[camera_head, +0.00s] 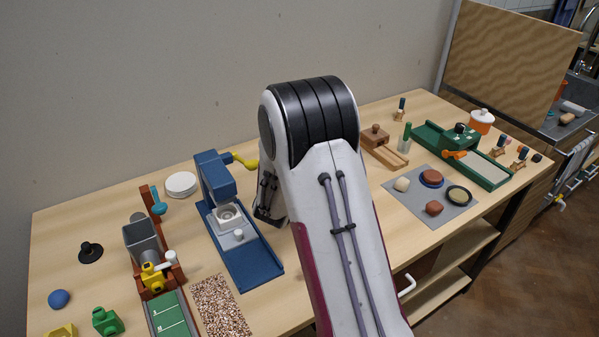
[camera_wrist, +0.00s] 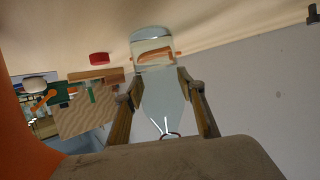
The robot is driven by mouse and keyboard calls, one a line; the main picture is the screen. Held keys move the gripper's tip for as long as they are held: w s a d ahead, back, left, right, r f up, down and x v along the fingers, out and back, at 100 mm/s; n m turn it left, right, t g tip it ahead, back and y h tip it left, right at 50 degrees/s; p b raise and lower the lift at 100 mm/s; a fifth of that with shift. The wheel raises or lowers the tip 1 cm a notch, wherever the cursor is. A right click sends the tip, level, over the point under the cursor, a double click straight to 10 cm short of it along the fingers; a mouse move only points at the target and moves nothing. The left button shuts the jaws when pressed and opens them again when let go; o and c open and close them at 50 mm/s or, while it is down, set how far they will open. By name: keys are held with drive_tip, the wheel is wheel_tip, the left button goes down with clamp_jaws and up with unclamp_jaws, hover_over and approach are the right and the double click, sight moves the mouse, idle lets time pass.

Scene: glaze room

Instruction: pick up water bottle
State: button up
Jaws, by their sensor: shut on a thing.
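In the wrist view, the water bottle (camera_wrist: 158,62) stands out as a clear, glassy shape with a pale grey rounded end at the top. My gripper (camera_wrist: 160,88) is shut on it, with one finger at each side. A large brown rounded surface fills the bottom of the wrist view and hides what lies below the fingers. In the head view, my arm covers the bottle and the fingers, so neither can be made out there.
The wooden table (camera_head: 105,215) holds a blue press (camera_head: 240,245), a grey hopper device (camera_head: 143,240), a white round lid (camera_head: 181,184), a green tray (camera_head: 485,170) and a grey mat (camera_head: 405,208) with several lumps. An orange pot (camera_head: 481,123) stands far right. Bare wood shows at the back left.

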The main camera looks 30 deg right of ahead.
drive_tip(key=shift+r, duration=0.4)
wheel_tip(320, 180, up, 17)
idle(1.8)
drive_tip(key=shift+r, duration=0.15)
idle(0.8)
